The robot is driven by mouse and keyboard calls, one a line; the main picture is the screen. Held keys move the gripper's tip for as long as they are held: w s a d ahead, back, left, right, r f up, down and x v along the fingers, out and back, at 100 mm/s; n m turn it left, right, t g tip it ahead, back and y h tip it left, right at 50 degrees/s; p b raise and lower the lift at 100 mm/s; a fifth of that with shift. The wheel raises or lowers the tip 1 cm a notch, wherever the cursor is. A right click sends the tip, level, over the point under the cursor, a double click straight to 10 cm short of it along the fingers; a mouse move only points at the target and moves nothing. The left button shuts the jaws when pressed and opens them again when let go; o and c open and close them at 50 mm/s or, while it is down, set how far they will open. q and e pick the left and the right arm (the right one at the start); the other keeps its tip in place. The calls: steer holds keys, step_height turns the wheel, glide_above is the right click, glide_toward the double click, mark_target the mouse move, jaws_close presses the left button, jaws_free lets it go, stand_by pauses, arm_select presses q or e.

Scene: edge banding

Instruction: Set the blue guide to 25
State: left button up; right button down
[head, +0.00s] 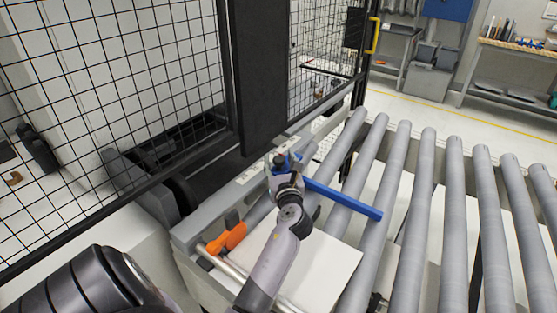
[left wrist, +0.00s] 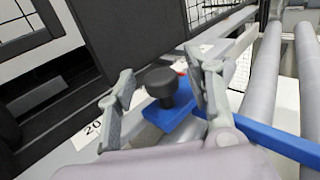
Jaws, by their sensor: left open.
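The blue guide (head: 345,200) is a long bar that reaches out over the rollers from a grey side rail (head: 215,210). In the left wrist view the guide (left wrist: 275,140) carries a black knob (left wrist: 168,87) on its blue block. My left gripper (head: 284,163) is over the guide's rail end. In the left wrist view its open fingers (left wrist: 162,92) stand on either side of the knob, with gaps showing. A white label reading 20 (left wrist: 92,130) is on the rail to the left of the block. I cannot read a 25. My right gripper is not in view.
A roller conveyor (head: 450,215) fills the right side. A white panel (head: 315,265) lies below my left arm. An orange handle (head: 228,238) is near the rail's front end. A black mesh fence (head: 130,80) and a dark post (head: 262,70) stand behind the rail.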

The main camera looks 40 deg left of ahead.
arm_select(q)
jaws_close()
stand_by(0.5)
